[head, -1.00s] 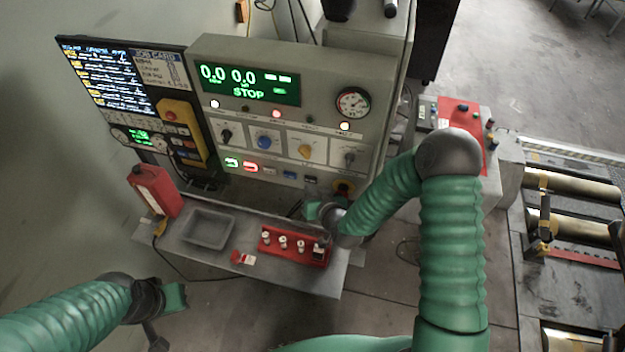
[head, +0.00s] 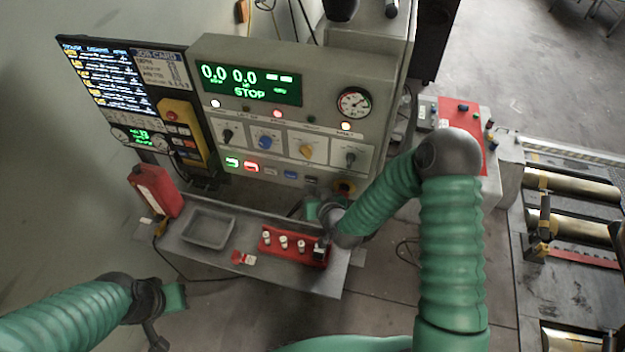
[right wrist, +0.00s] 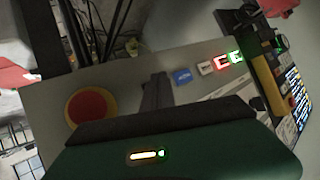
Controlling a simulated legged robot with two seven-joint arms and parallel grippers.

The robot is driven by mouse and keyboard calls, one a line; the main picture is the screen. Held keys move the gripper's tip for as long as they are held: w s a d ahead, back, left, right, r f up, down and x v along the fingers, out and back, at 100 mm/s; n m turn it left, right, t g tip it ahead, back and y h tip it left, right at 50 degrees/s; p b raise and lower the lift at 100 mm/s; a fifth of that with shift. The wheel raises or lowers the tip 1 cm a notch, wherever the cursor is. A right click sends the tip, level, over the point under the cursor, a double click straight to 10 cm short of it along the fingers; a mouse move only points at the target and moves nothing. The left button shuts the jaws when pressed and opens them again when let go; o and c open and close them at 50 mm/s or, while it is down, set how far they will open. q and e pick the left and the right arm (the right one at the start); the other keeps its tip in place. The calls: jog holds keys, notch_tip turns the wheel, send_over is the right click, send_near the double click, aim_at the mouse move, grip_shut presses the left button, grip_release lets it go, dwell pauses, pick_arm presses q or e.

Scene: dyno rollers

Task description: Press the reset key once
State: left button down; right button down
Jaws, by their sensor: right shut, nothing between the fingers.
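A row of small keys runs along the bottom of the grey control panel (head: 325,75): a lit green key (head: 231,162), a lit red key (head: 250,167), a pale key (head: 270,172), a blue key (head: 290,174) and a dark key (head: 311,180). I cannot read which is labelled reset. My right gripper (right wrist: 156,82) is shut and empty. It is in front of the panel, between the blue key (right wrist: 182,76) and the red emergency stop (right wrist: 90,108). Its fingers hide the panel there; contact is unclear. My left gripper (head: 174,297) is low at left, its jaw opening unclear.
A shelf (head: 185,252) below the panel holds a grey tray (head: 209,230), a red rack with white pieces (head: 290,247) and a red container (head: 156,190). Knobs and a gauge (head: 354,103) are above the keys. Metal rollers (head: 575,235) stand at right.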

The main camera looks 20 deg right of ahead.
pick_arm(q)
jog(key=shift+a, duration=0.4)
pick_arm(e)
jog(key=shift+a, duration=0.4)
jog(key=shift+d, duration=0.1)
jog(key=shift+w+d, duration=0.3)
jog(key=shift+d, duration=0.25)
pick_arm(q)
jog(key=shift+d+f, duration=0.1)
jog(key=shift+d, duration=0.15)
jog(key=shift+a, duration=0.1)
pick_arm(e)
jog(key=shift+a+r, duration=0.1)
pick_arm(q)
jog(key=shift+f, duration=0.1)
pick_arm(e)
jog(key=shift+w+d, duration=0.2)
jog(key=shift+w, duration=0.05)
jog(key=shift+s+a, duration=0.55)
